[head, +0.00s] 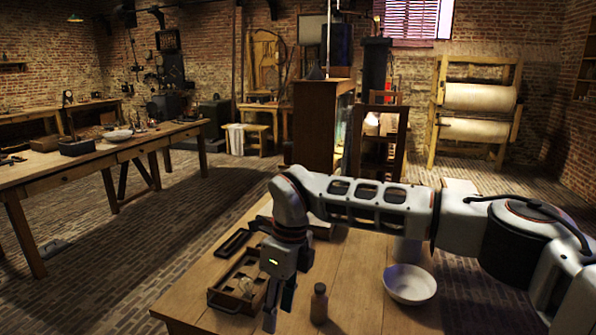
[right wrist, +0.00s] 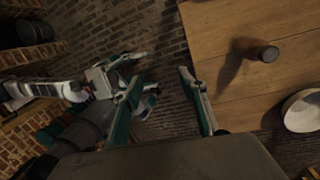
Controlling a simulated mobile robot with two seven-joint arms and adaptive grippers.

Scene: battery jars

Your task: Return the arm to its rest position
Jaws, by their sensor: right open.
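My right arm reaches in from the right in the head view, over the wooden table (head: 352,268). My right gripper (head: 279,300) hangs downward above the table's front part, beside the wooden compartment tray (head: 226,300) and left of a small brown bottle (head: 319,303). In the right wrist view, my right gripper (right wrist: 157,88) has its two fingers spread, with nothing between them. The brown bottle (right wrist: 268,53) stands on the table there, clear of the fingers.
A white bowl (head: 410,290) stands right of the bottle, under my right forearm. A dark open frame or tray (head: 235,242) lies behind the compartment tray. A long workbench (head: 75,165) stands at left, with open brick floor between it and the table.

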